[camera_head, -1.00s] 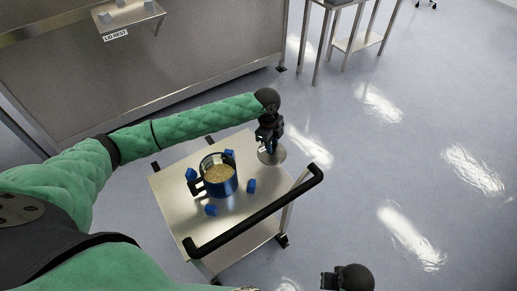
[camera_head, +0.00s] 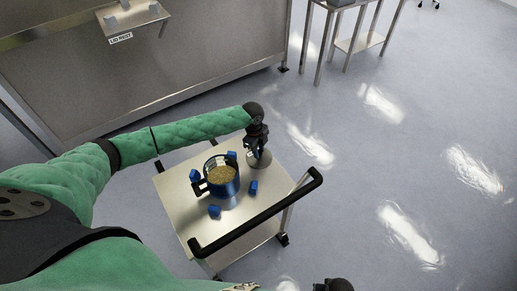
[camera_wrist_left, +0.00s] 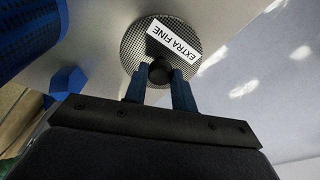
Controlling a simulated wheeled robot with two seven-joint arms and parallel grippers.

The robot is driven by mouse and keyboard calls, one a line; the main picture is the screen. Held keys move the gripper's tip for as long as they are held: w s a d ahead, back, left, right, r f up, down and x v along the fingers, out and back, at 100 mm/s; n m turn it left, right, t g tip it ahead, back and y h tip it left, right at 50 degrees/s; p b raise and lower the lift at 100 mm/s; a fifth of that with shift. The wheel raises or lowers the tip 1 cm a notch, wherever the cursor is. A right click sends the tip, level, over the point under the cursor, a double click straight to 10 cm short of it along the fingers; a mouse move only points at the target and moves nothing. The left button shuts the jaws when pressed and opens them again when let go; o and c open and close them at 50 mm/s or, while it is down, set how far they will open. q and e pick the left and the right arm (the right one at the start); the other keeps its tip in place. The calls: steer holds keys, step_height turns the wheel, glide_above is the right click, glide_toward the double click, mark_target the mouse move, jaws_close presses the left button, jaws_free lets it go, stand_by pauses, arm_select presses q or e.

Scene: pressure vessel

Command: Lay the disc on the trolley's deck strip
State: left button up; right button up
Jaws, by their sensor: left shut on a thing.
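My left gripper (camera_head: 255,148) is shut on the black knob (camera_wrist_left: 160,72) of a round, perforated metal disc (camera_head: 260,160). In the left wrist view the disc (camera_wrist_left: 136,48) carries a white label reading "EXTRA FINE" and looks roughly flat to the deck. The disc is at the far right corner of the trolley's steel deck (camera_head: 187,222), by the deck edge. I cannot tell whether it touches the deck or hangs just above it. My right gripper is not visible; only a dark part of my right arm shows at the bottom edge.
A blue pot (camera_head: 228,188) with grainy tan contents stands on the deck, ringed by several blue blocks (camera_head: 214,211). A black handle bar (camera_head: 262,215) runs along the trolley's near side. A steel cabinet (camera_head: 190,70) and a lid nest shelf (camera_head: 135,18) stand behind.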

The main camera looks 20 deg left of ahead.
arm_select(q)
steer(key=shift+f, duration=0.1)
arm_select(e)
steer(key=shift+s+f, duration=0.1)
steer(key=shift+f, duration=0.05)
arm_select(q)
steer(key=shift+f, duration=0.15)
steer(key=o, duration=1)
steer(key=shift+r, duration=0.5)
steer(key=shift+w+a+r+b, duration=0.1)
steer(key=shift+a+r+b, duration=0.3)
steer(key=shift+r, duration=1.45)
steer(key=shift+w+a+r+b, duration=0.15)
steer(key=shift+r+b, duration=0.6)
steer(key=shift+r, duration=1.15)
steer(key=shift+s+a+r+b, duration=0.1)
steer(key=shift+a+r+b, duration=0.3)
steer(key=shift+r, duration=1.45)
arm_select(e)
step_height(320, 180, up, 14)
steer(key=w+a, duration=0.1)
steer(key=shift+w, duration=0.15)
